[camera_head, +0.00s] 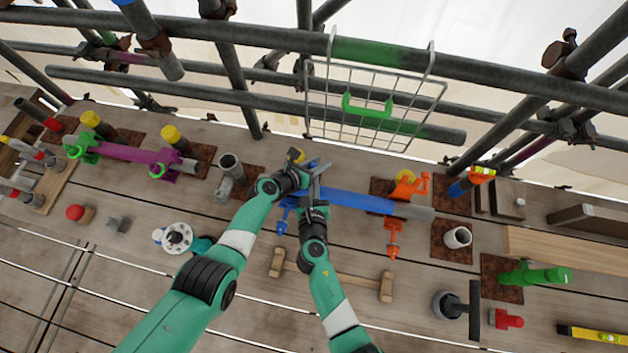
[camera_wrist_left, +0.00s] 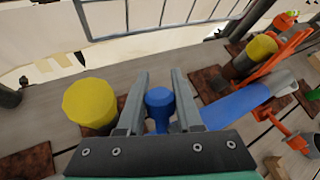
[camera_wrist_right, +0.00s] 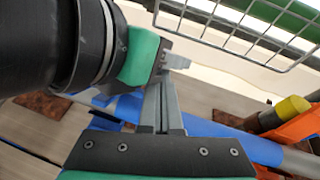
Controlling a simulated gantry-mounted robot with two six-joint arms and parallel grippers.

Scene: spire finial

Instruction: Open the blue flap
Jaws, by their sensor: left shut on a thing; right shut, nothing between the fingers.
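A blue coupler sits at the left end of a blue-painted tube (camera_head: 355,201) that lies across the planks. In the left wrist view its blue flap (camera_wrist_left: 160,108) shows as a rounded blue piece between the fingers. My left gripper (camera_head: 306,165) is shut on this flap; the left wrist view shows its two fingers (camera_wrist_left: 161,95) on either side of it. My right gripper (camera_head: 318,178) is shut and empty just beside the left one, above the tube; its fingers show in the right wrist view (camera_wrist_right: 160,100). The arms hide most of the coupler in the head view.
An orange coupler (camera_head: 408,186) holds the tube's right end. A yellow-capped post (camera_wrist_left: 90,105) stands close left of my left fingers. A wooden mallet (camera_head: 335,275) lies in front.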

